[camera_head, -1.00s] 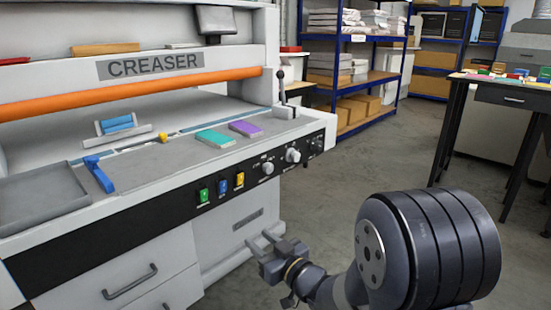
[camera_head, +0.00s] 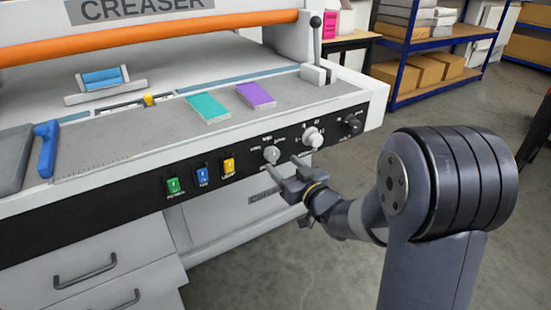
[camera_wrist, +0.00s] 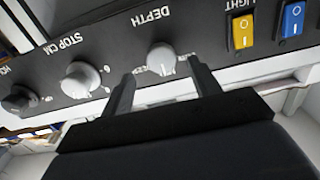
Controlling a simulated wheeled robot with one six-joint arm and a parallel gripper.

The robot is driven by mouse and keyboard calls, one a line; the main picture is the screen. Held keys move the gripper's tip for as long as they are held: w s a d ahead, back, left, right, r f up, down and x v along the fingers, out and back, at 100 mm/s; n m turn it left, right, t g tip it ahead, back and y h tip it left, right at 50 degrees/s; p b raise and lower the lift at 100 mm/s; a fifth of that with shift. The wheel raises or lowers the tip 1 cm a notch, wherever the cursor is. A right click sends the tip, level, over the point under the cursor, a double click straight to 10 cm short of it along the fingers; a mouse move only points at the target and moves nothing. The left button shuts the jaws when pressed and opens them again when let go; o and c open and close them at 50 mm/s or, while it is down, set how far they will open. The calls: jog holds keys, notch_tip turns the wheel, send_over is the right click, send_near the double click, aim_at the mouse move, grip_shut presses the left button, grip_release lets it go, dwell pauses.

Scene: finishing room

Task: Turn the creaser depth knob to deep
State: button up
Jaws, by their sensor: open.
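The creaser's depth knob (camera_head: 271,154) is a light grey knob on the black front panel. In the wrist view the depth knob (camera_wrist: 161,59) sits under the upside-down label DEPTH. My gripper (camera_head: 281,169) is open just in front of and slightly below it. In the wrist view the open fingers (camera_wrist: 161,80) point toward the panel, one on each side of the knob, with nothing between them. I cannot tell whether either finger touches it. The knob's pointer setting is too small to read.
The white STOP CM knob (camera_head: 312,137) and a black knob (camera_head: 352,124) sit to the right. Green (camera_head: 173,186), blue (camera_head: 202,176) and yellow (camera_head: 229,167) switches sit to the left. Teal (camera_head: 208,107) and purple (camera_head: 256,95) pads lie on the bed above.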

aim_at(274, 157)
jog(key=shift+x, duration=2.6)
jog(key=shift+c, duration=0.5)
jog(key=c, duration=0.9)
